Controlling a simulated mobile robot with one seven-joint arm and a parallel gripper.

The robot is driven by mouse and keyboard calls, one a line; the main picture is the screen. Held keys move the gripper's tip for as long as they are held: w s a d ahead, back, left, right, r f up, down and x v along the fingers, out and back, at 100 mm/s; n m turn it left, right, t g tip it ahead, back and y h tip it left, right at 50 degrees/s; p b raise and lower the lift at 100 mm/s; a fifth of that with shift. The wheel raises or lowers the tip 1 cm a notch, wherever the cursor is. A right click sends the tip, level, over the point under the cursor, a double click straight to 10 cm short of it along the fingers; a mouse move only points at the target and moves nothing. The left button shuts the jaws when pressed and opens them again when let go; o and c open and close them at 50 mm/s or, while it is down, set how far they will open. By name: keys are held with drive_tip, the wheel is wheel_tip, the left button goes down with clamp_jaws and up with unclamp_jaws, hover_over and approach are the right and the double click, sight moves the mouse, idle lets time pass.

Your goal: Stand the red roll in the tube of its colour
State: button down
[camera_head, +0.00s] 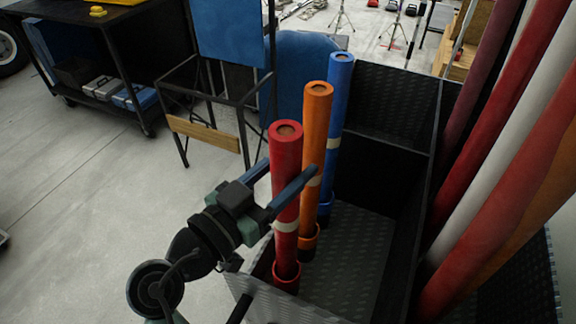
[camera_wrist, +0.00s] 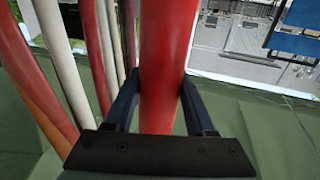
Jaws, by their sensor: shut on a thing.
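The red roll (camera_head: 286,180) stands upright with its lower end inside the red tube (camera_head: 286,281) at the near end of the row. My gripper (camera_head: 292,186) is shut around the red roll at about its upper half, one finger on each side. In the wrist view the red roll (camera_wrist: 166,60) runs between the two fingers (camera_wrist: 158,102). An orange roll (camera_head: 316,130) stands in an orange tube (camera_head: 309,240) just behind, and a blue roll (camera_head: 338,110) stands in a blue tube (camera_head: 325,205) behind that. How deep the red roll sits cannot be seen.
A dark bin with walls (camera_head: 433,170) lies right of the rolls, with bare floor inside. Long red, white and orange rolls (camera_head: 510,150) lean at the right. A folding chair (camera_head: 218,110) and a black cart (camera_head: 95,60) stand at the left. The floor (camera_head: 70,200) at left is clear.

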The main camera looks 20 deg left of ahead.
drive_tip(key=shift+f+b, duration=0.25)
drive_tip(key=shift+b, duration=0.35)
idle(0.4)
drive_tip(key=shift+c, duration=0.8)
unclamp_jaws()
drive_tip(key=shift+f, duration=0.1)
drive_tip(key=b+v, duration=0.5)
drive_tip(key=v, duration=0.8)
drive_tip(key=shift+s, duration=0.1)
